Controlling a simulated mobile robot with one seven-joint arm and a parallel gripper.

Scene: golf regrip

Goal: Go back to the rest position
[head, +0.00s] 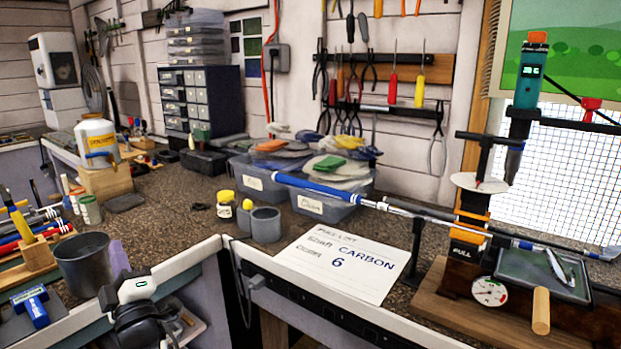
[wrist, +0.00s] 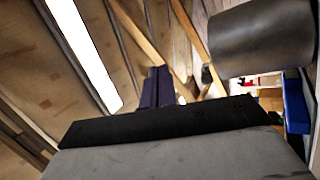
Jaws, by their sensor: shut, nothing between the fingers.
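My gripper (head: 118,258) is at the lower left in the head view, with its purple fingers pointing up beside a dark grey cup (head: 84,262). In the wrist view the fingers (wrist: 158,86) are together with nothing between them. The cup (wrist: 262,38) shows large at the upper right there. My gripper is clear of the golf club (head: 330,190), which has a blue grip and lies across the bench through the pull station (head: 468,240) at right. Whether the fingers touch the cup cannot be told.
The wrist view shows the ceiling and a light (wrist: 85,52).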

